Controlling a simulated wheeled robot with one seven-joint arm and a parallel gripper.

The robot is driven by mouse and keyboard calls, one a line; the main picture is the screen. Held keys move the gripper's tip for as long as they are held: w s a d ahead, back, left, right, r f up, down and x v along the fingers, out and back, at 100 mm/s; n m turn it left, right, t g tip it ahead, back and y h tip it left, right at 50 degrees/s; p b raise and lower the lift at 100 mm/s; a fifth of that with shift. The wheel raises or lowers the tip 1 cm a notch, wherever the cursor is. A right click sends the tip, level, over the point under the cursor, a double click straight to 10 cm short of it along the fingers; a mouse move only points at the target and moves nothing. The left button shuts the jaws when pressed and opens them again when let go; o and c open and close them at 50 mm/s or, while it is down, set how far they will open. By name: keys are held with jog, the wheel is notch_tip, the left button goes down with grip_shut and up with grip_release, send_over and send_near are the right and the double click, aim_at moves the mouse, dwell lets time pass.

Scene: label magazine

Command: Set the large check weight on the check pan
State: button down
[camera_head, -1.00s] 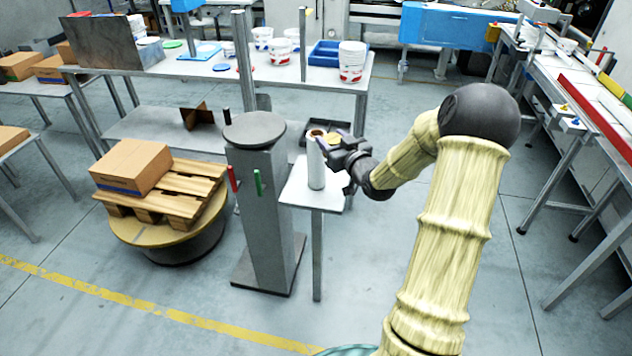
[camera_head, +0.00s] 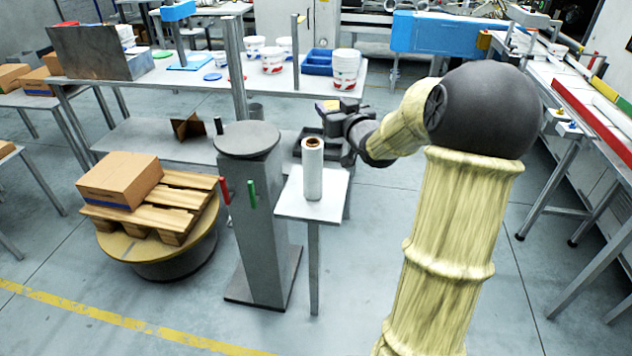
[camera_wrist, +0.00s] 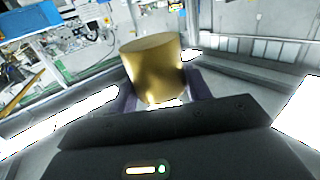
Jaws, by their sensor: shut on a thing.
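The large check weight is a brass cylinder (camera_wrist: 155,68), seen large in the wrist view between the two dark fingers. My gripper (camera_wrist: 155,95) is shut on it and holds it upright or slightly tilted. In the head view my gripper (camera_head: 328,107) is in the air behind and above the small white stand, and the weight is only a small yellowish patch there. I cannot tell for certain which surface is the check pan. A round grey plate (camera_head: 247,138) tops a grey pedestal to the left of my gripper.
A white film roll (camera_head: 312,172) stands on the small stand (camera_head: 335,185). Behind is a table (camera_head: 215,85) with white buckets (camera_head: 346,70), a blue bin (camera_head: 318,60) and a blue plate (camera_head: 191,62). A carton (camera_head: 120,180) sits on a wooden pallet (camera_head: 150,215) at left.

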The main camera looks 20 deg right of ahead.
notch_tip(320, 180, down, 24)
jog(key=shift+b, duration=1.05)
jog(key=shift+w+f, duration=0.15)
jog(key=shift+f, duration=1.8)
jog(key=shift+s+r, duration=0.1)
jog(key=shift+s, duration=0.1)
jog(key=c, duration=0.7)
grip_release()
jog(key=shift+f, duration=0.25)
jog(key=shift+o, duration=0.2)
jog(key=shift+r, duration=0.15)
